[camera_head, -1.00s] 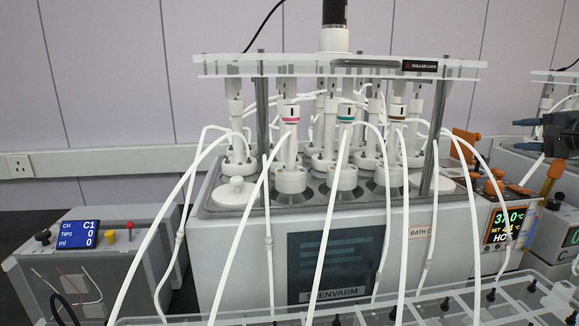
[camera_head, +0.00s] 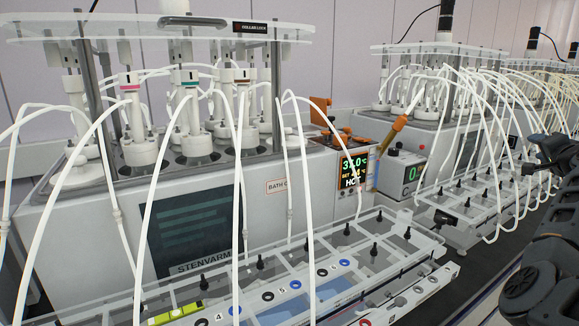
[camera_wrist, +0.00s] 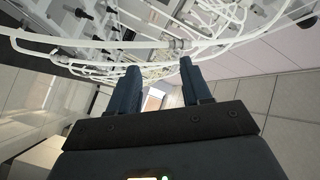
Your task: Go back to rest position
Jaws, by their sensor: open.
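My gripper (camera_wrist: 158,78) shows in the wrist view with its two dark fingers spread apart and nothing between them. White tubes pass beyond the fingertips there; I cannot tell how near they are.
A clear tray (camera_head: 400,246) with black valves and numbered ports runs along the front of the bath. A second reactor bath (camera_head: 425,130) with many looping tubes stands behind at right, beside a small box with a green digit (camera_head: 402,172). Dark floor or bench shows at lower right.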

